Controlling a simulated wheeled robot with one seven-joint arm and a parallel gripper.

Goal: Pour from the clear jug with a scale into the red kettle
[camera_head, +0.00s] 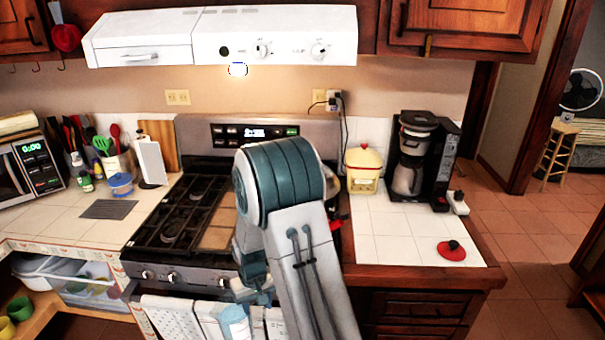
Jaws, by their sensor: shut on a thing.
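My gripper (252,296) is low in front of the stove, partly hidden by my arm. It is shut on the clear jug (235,323), a pale bluish shape held in front of the towels on the oven door; its scale is too small to read. A bit of red, likely the red kettle (335,222), shows at the right side of the stove, just right of my arm. My arm hides most of it.
The stove (172,225) has dark grates, with bare room at its left. A white range hood (220,38) hangs above.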

